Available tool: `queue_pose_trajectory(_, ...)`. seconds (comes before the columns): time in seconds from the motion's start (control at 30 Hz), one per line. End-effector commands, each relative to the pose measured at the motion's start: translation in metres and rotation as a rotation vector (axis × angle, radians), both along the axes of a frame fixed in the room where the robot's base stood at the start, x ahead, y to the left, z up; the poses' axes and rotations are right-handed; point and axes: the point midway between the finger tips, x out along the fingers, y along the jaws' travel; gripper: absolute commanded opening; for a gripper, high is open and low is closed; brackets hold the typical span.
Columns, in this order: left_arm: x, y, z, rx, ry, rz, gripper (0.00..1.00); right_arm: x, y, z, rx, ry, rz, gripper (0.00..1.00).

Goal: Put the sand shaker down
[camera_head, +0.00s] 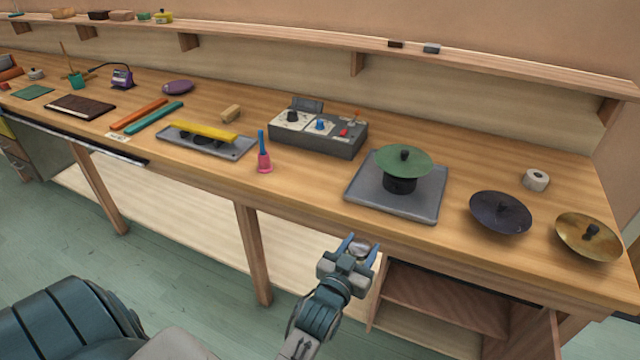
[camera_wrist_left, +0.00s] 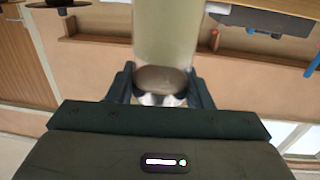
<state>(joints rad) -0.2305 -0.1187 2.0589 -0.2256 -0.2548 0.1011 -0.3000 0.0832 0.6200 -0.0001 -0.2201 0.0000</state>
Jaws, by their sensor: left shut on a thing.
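My left gripper (camera_head: 360,247) is in front of the table's front edge, near the middle of the head view. It is shut on the sand shaker, and only a small silvery part of the shaker (camera_head: 359,248) shows between its fingers there. In the left wrist view the shaker (camera_wrist_left: 165,32) is a pale cylinder with brownish sand in the end near the gripper and a shiny metal cap. The left gripper's fingers (camera_wrist_left: 160,88) are on both sides of it. The shaker is clear of the wooden table (camera_head: 300,185). My right gripper is not in view.
A grey tray (camera_head: 378,205) with a green disc (camera_head: 404,161) is on the table beyond the gripper. A pink bell (camera_head: 264,160) stands left of it, near the front edge. A dark disc (camera_head: 500,212) and a brass disc (camera_head: 588,236) lie right. Bare wood lies between bell and tray.

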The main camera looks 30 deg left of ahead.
Motion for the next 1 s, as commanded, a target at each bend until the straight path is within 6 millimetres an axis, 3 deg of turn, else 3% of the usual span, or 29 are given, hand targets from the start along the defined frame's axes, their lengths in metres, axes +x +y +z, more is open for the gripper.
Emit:
queue_pose_trajectory(0.27, 0.051, 0.031, 0.003, 0.005, -0.005, 0.131, 0.17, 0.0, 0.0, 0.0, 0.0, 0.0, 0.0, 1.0)
queue_pose_trajectory(0.5, 0.106, 0.082, 0.034, 0.0, -0.008, 0.351, 0.17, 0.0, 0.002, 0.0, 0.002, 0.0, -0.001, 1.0)
queue_pose_trajectory(0.7, 0.124, 0.106, 0.055, 0.0, -0.004, 0.458, 0.17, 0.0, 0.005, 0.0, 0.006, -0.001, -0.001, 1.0)
queue_pose_trajectory(1.0, 0.127, 0.111, 0.059, -0.001, -0.001, 0.482, 0.17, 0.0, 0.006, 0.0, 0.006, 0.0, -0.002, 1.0)
